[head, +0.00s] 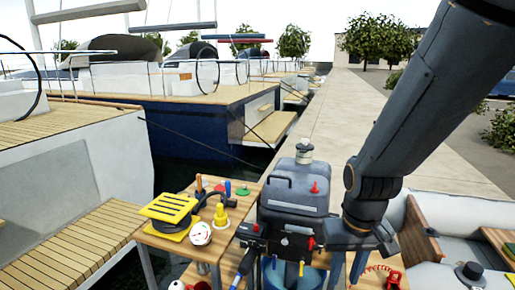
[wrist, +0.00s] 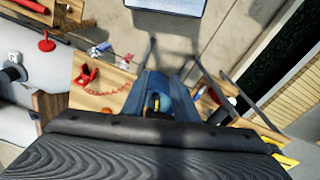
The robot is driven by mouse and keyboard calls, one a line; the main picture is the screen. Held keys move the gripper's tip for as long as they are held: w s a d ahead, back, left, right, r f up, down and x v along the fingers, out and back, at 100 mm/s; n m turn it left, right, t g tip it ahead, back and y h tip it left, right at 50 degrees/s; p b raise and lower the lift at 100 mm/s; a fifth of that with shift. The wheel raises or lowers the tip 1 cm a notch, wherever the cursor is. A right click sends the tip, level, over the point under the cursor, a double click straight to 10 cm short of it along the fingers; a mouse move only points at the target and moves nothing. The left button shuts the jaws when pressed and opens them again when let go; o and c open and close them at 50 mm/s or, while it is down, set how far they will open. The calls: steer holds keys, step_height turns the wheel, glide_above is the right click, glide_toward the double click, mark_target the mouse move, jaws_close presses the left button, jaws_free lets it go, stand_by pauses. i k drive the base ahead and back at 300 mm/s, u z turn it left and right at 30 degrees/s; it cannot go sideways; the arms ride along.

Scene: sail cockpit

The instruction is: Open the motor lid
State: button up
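The motor (head: 283,225) is a dark grey block in the middle of the head view, in front of the quay. Its motor lid (head: 292,190) is the grey top with a raised handle shape and a red knob; it looks shut. My gripper (head: 345,273) hangs just right of the motor, pointing down. Two blue-grey fingers show apart with nothing seen between them. It does not appear to touch the lid. In the wrist view a wide dark ridged shape fills the bottom; I cannot tell what it is. The lid cannot be made out there.
A wooden table (head: 236,204) left of the motor holds a yellow-topped black item (head: 170,215), a white gauge (head: 201,233) and small coloured pieces. A red part with a coiled cord (head: 393,279) lies right of my gripper. A grey inflatable boat (head: 459,211) is at the right.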

mark_target(289, 191)
steer(key=k, duration=0.65)
steer(key=u, duration=0.5)
steer(key=i, duration=0.5)
steer(key=u, duration=0.5)
steer(key=i, duration=0.95)
steer(key=z, duration=0.35)
